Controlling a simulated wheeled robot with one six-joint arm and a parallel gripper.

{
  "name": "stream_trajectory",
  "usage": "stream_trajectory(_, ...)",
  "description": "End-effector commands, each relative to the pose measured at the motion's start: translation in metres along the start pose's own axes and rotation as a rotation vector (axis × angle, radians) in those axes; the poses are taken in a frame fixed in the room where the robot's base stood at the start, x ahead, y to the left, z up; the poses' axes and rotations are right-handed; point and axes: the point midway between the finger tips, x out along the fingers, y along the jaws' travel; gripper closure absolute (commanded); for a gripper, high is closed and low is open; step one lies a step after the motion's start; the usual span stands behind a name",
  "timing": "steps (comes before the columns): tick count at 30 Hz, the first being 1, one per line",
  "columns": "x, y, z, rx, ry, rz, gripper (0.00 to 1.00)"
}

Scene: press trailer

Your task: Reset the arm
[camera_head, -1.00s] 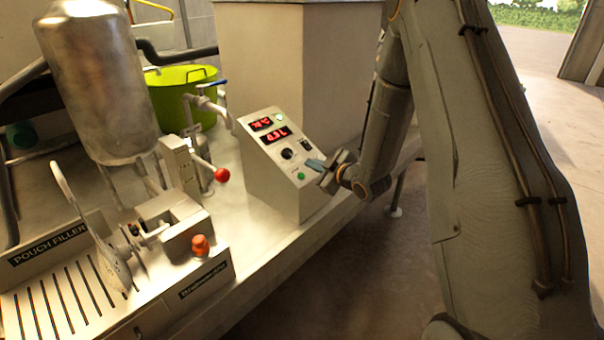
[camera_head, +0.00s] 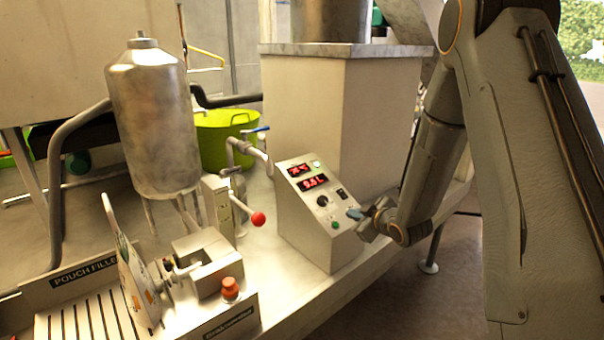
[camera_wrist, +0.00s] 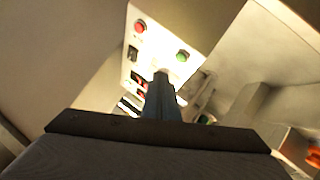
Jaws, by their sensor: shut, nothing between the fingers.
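My gripper (camera_head: 358,215) is shut and empty, beside the right edge of the control box (camera_head: 311,230). In the wrist view its closed fingers (camera_wrist: 161,92) point toward the box's panel, just below a green button (camera_wrist: 182,56). I cannot tell whether the fingertips touch the panel. The box has two red-lit displays, a black knob (camera_head: 322,201) and a green button on its sloped face. My arm comes in from the right side of the head view.
A pouch filler (camera_head: 85,272) with an orange-red button (camera_head: 230,288) stands at the front left. A lever with a red ball (camera_head: 258,219), a metal tank (camera_head: 152,120) and a green tub (camera_head: 224,135) are behind. Open floor lies at the lower right.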

Motion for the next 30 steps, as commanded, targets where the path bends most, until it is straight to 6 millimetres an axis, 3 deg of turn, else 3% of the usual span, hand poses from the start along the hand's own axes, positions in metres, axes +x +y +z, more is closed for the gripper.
stream_trajectory(8, -0.080, -0.026, 0.018, 0.266, -0.408, -0.023, 1.00)
stream_trajectory(15, -0.183, -0.086, 0.031, 0.545, -0.743, -0.056, 1.00)
stream_trajectory(21, -0.255, -0.136, 0.033, 0.719, -0.942, -0.094, 1.00)
stream_trajectory(25, -0.277, -0.153, 0.032, 0.771, -1.004, -0.110, 1.00)
stream_trajectory(30, -0.283, -0.157, 0.032, 0.785, -1.023, -0.114, 1.00)
